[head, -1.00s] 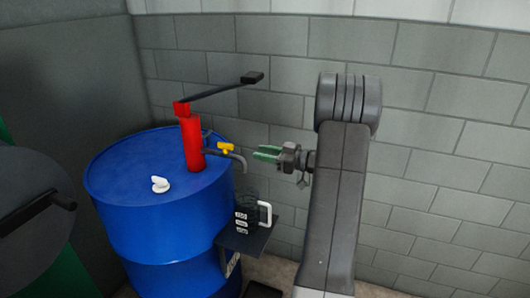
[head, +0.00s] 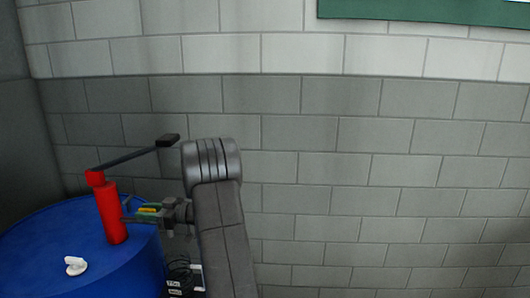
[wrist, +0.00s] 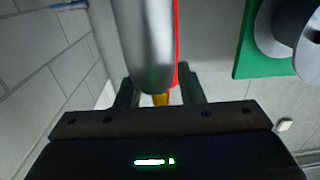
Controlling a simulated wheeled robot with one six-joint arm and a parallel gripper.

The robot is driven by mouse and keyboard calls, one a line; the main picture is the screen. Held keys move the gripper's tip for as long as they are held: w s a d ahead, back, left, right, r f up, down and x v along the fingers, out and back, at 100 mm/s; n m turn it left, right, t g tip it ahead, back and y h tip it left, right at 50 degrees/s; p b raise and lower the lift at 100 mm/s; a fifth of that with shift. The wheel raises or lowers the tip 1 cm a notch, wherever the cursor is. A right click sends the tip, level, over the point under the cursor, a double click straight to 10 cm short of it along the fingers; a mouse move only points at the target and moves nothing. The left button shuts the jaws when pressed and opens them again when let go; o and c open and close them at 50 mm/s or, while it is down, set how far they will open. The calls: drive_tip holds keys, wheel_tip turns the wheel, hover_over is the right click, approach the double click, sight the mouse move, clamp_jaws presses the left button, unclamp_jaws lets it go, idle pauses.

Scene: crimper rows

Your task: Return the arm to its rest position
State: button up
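My arm reaches up in the lower middle of the head view, with my gripper (head: 140,212) pointing left toward the red pump (head: 111,212) on the blue drum (head: 128,262). In the wrist view my gripper (wrist: 158,92) has its two dark green fingers apart. No held object shows between them. The yellow tap handle (head: 149,210) lines up with the fingers in the head view; whether they touch cannot be told. A yellow bit (wrist: 160,99) also shows between the fingers in the wrist view, partly hidden by a close grey rounded bar (wrist: 146,45).
The pump's dark lever (head: 140,156) slants up to the right near my arm. A white cap (head: 75,266) lies on the drum. The block wall (head: 380,190) stands behind, with clear space in front at right.

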drive_tip(key=shift+a, duration=0.1)
idle(0.3)
drive_tip(key=d, duration=1.3)
drive_tip(key=a, duration=1.3)
drive_tip(key=shift+a+f+t, duration=0.15)
drive_tip(key=shift+t, duration=0.15)
drive_tip(key=shift+s+m+t+b, duration=0.1)
drive_tip(key=shift+m+t+b, duration=0.65)
drive_tip(key=shift+t, duration=0.25)
drive_tip(key=shift+m+t+h+b, duration=0.4)
drive_tip(key=shift+m+t+h, duration=0.4)
drive_tip(key=shift+m+t, duration=0.75)
drive_tip(key=shift+r+m+t+h+p, duration=0.15)
drive_tip(key=shift+m+t+h, duration=0.2)
drive_tip(key=shift+t, duration=0.4)
drive_tip(key=shift+r+m+t+h+p, duration=0.15)
drive_tip(key=shift+m+t+h, duration=0.15)
drive_tip(key=shift+t, duration=0.4)
drive_tip(key=shift+m+t+h, duration=0.25)
drive_tip(key=shift+t, duration=0.15)
drive_tip(key=shift+d+f+m+t+h+p, duration=0.1)
drive_tip(key=shift+d+m+t+h+p, duration=0.1)
drive_tip(key=shift+m+t+h+p, duration=0.25)
